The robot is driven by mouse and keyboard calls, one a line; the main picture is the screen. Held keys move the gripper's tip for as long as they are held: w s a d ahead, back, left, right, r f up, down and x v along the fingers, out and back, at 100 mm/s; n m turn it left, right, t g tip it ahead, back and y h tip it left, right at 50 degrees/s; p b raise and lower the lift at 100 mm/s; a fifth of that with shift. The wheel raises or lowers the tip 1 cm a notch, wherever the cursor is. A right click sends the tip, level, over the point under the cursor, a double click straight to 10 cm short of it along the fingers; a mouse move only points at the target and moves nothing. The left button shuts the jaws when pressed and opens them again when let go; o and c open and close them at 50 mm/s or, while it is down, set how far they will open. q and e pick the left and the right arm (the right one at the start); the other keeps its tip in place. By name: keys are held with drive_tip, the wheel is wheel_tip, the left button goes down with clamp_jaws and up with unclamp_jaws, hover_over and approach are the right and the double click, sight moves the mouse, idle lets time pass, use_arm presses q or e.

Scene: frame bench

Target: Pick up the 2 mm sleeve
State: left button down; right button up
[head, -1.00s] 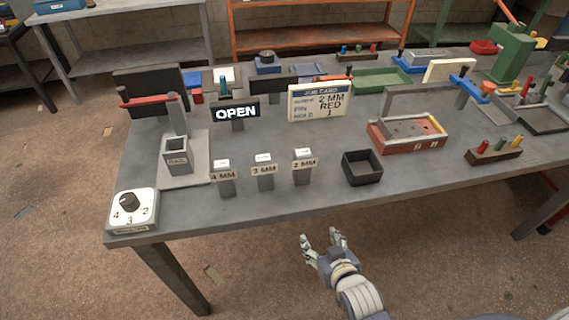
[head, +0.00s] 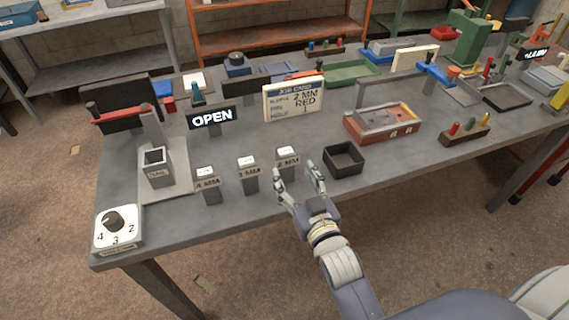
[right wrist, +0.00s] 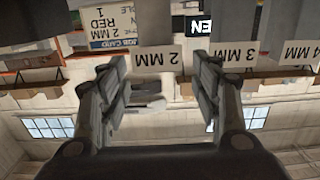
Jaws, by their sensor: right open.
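In the right wrist view, which is upside down, the 2 MM label (right wrist: 155,58) and a pale piece (right wrist: 145,101) show between my fingers. My right gripper (head: 297,170) is open and empty. It is just in front of the 2 MM stand, and its left fingertip overlaps the stand's lower part. I cannot tell whether they touch. My left gripper is not in view.
The 3 MM stand (head: 248,176) and 4 MM stand (head: 208,188) are close on the left. An open black box (head: 343,160) is just right of my gripper. A job card (head: 293,99) reading 2 MM, RED, 1 stands behind. A dial (head: 118,228) is at the front left corner.

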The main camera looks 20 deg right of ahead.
sight(288, 160)
drive_tip(key=w, duration=0.3)
drive_tip(key=shift+f, duration=0.1)
drive_tip(key=shift+w+r+p, duration=0.2)
drive_tip(key=shift+w+p, duration=0.2)
drive_tip(key=shift+p, duration=0.05)
drive_tip(key=w+p, duration=0.1)
drive_tip(key=w, duration=0.2)
drive_tip(key=shift+w+d, duration=0.1)
drive_tip(key=shift+w, duration=0.1)
drive_tip(key=shift+w+f, duration=0.15)
drive_tip(key=shift+w, duration=0.35)
clamp_jaws()
